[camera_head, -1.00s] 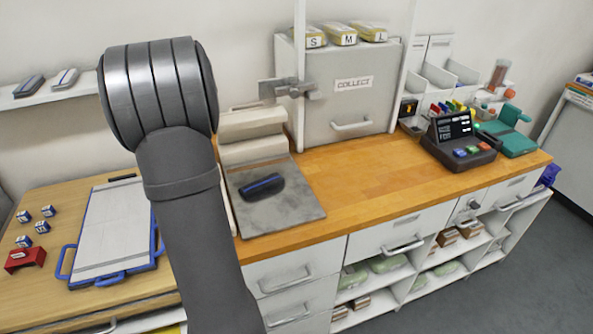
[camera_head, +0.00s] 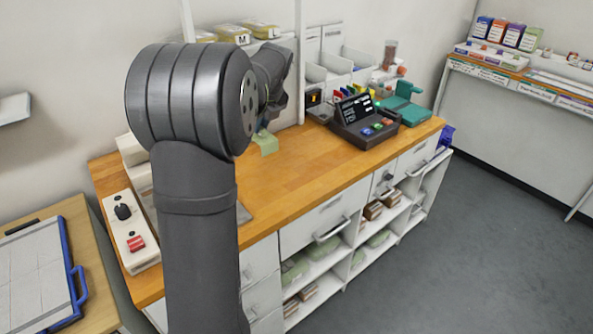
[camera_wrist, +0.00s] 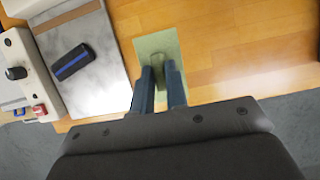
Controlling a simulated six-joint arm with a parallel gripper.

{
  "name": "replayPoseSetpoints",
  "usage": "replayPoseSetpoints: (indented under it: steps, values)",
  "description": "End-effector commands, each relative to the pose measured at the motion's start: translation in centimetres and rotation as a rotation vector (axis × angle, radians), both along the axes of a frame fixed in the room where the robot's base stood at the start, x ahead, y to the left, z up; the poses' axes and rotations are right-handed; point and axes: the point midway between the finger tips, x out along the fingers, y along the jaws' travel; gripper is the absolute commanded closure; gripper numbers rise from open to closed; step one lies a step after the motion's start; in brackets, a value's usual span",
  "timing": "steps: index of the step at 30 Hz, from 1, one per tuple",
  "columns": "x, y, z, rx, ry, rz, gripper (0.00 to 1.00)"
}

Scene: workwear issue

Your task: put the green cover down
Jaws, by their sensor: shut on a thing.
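The green cover (camera_head: 266,143) is a pale green piece near the wooden counter's back edge, partly hidden behind my arm in the head view. In the wrist view the green cover (camera_wrist: 154,43) is a flat rectangle with a raised ridge over the wood. My gripper (camera_wrist: 161,68) is shut on that ridge between its two dark blue fingers. I cannot tell whether the cover touches the counter. The fingertips are mostly hidden in the head view.
The wooden counter (camera_head: 310,165) is clear right of the cover, up to a dark terminal (camera_head: 363,122). A grey plate (camera_wrist: 105,60) with a blue-striped dark block (camera_wrist: 73,62) lies left of it. A switch panel (camera_head: 130,228) stands at the counter's left end.

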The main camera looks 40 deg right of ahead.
Motion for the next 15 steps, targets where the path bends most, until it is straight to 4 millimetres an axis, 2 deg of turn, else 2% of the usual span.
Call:
replayPoseSetpoints:
  steps: [1, 6, 10, 15]
  values:
    - [-1.9, -2.5, -0.3, 0.000, 0.000, -0.060, 1.00]
    - [-7.3, -8.5, -1.1, 0.000, 0.001, -0.224, 1.00]
    - [-10.6, -11.6, -1.6, -0.002, 0.000, -0.315, 1.00]
    - [-12.8, -13.4, -1.9, -0.001, 0.000, -0.374, 1.00]
